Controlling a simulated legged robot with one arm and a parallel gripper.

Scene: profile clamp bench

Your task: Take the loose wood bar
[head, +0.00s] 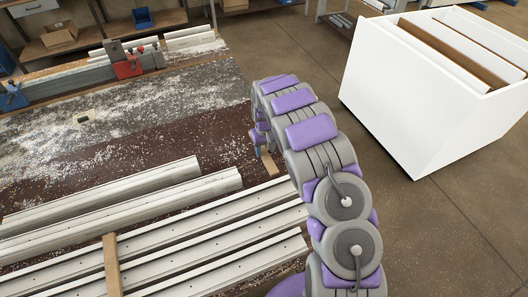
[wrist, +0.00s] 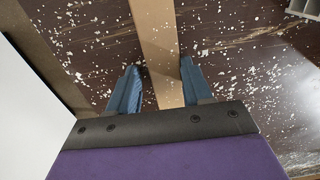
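A tan wood bar (wrist: 160,45) lies on the dark, chip-strewn bench top and runs lengthwise between my fingers in the wrist view. In the head view a short tan piece (head: 269,164) shows beside my arm near the bench's right edge; the arm hides much of that spot. My gripper (wrist: 158,68) is open, its two blue fingers on either side of the bar. The bar sits closer to the right finger, with a clear gap at the left one. Another wood bar (head: 112,266) lies across the pale profiles at lower left.
Long pale profiles (head: 160,240) lie on the bench front. A clamp with a red block (head: 127,67) stands at the back left. A white bin (head: 415,110) with boards in it stands on the floor at right. Bare floor separates bench and bin.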

